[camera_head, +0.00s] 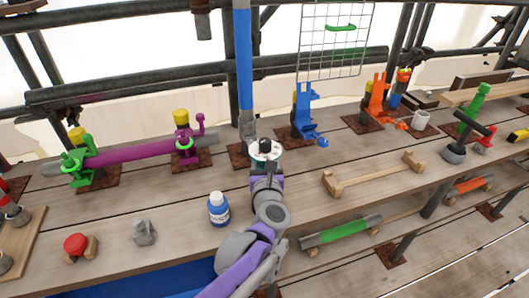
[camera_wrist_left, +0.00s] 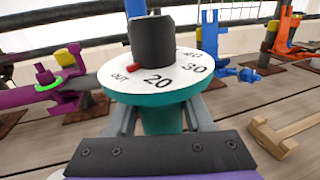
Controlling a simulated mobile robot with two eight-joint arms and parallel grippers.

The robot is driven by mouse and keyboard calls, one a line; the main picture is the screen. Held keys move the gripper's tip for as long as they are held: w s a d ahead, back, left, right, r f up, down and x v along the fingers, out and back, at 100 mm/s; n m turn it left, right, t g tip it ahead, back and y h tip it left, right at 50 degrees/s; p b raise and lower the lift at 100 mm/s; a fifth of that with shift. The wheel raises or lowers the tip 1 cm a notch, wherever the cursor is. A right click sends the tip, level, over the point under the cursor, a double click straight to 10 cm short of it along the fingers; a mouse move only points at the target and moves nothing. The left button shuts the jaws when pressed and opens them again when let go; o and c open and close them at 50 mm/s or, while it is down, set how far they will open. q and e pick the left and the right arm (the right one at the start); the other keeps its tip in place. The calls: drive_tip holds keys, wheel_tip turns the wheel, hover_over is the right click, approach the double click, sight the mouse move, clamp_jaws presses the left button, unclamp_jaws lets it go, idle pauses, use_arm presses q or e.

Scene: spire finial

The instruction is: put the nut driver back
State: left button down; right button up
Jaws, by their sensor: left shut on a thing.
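My left gripper (camera_head: 266,166) is shut on a teal-bodied piece (camera_wrist_left: 165,115) with a white numbered dial and a black knob on top. The white dial (camera_wrist_left: 160,75) faces up, and a small red pointer sits beside the knob (camera_wrist_left: 152,42). In the head view the piece (camera_head: 264,150) is upright above the plank deck, near the foot of a blue pole. I cannot tell whether its base touches the planks. No thing is clearly recognisable as a nut driver; a black-handled tool (camera_head: 470,124) at the right is of uncertain kind. My right gripper is not in view.
A white-and-blue bottle (camera_head: 219,210) stands left of my arm. A wooden double-ended piece (camera_head: 373,174) lies at right. A blue pole (camera_head: 243,60) rises behind the gripper. Purple (camera_head: 185,140), blue (camera_head: 305,115) and orange (camera_head: 378,105) clamps line the back. Bare planks lie between.

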use_arm(q)
unclamp_jaws()
idle(0.5)
drive_tip(key=shift+f, duration=0.1)
drive_tip(key=shift+f+b, duration=0.35)
drive_tip(key=shift+f, duration=0.15)
drive_tip(key=shift+s, duration=0.1)
drive_tip(key=s+p, duration=0.1)
drive_tip(key=s, duration=0.8)
drive_tip(key=shift+d, duration=0.25)
idle(0.6)
